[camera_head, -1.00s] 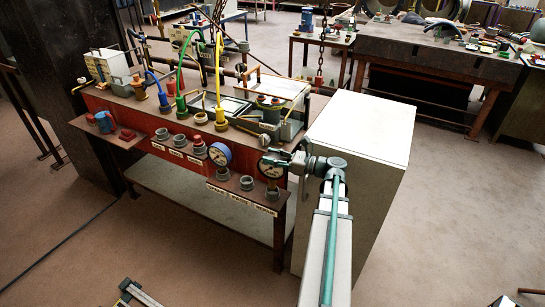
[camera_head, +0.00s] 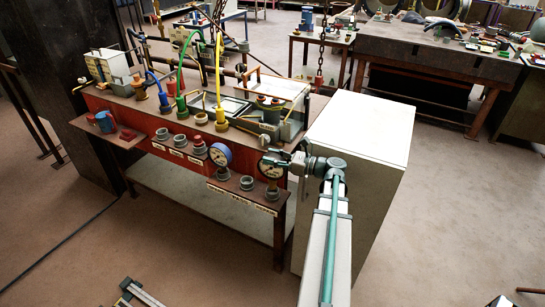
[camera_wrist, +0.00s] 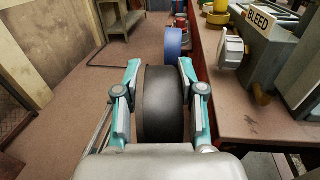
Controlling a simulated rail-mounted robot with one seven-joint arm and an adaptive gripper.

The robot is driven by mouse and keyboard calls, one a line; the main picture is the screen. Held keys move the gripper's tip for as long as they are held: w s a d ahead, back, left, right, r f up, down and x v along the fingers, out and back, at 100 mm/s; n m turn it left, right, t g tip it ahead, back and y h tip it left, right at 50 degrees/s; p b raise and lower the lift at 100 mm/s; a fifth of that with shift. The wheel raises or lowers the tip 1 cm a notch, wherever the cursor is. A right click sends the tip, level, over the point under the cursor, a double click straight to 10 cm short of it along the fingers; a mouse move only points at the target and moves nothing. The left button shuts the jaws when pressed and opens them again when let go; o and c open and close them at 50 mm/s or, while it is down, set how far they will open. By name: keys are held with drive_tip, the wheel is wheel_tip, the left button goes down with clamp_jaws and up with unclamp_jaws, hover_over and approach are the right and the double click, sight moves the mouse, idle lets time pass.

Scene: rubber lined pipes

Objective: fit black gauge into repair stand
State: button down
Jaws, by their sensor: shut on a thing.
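The black gauge (camera_head: 270,167) has a round white dial facing the head camera and is held upright. My gripper (camera_head: 287,163) comes in from the right, shut on it. In the wrist view the gauge is a dark drum (camera_wrist: 162,103) between the two teal fingers of my gripper (camera_wrist: 160,72). The gauge is directly above the right-hand grey ring socket (camera_head: 272,195) of the labelled front ledge. I cannot tell whether its lower end touches that socket.
A blue gauge (camera_head: 220,154) stands left of the black one; its blue body shows ahead in the wrist view (camera_wrist: 173,43). The red bench (camera_head: 150,118) carries hoses and boxes. A white cabinet (camera_head: 365,130) stands close on the right. Floor in front is largely clear.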

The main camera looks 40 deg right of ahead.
drive_tip(key=shift+f+b, duration=0.6)
drive_tip(key=shift+f, duration=1.25)
idle(0.3)
drive_tip(key=c, duration=0.6)
unclamp_jaws()
drive_tip(key=v, duration=1.2)
drive_tip(key=shift+s+d, duration=0.1)
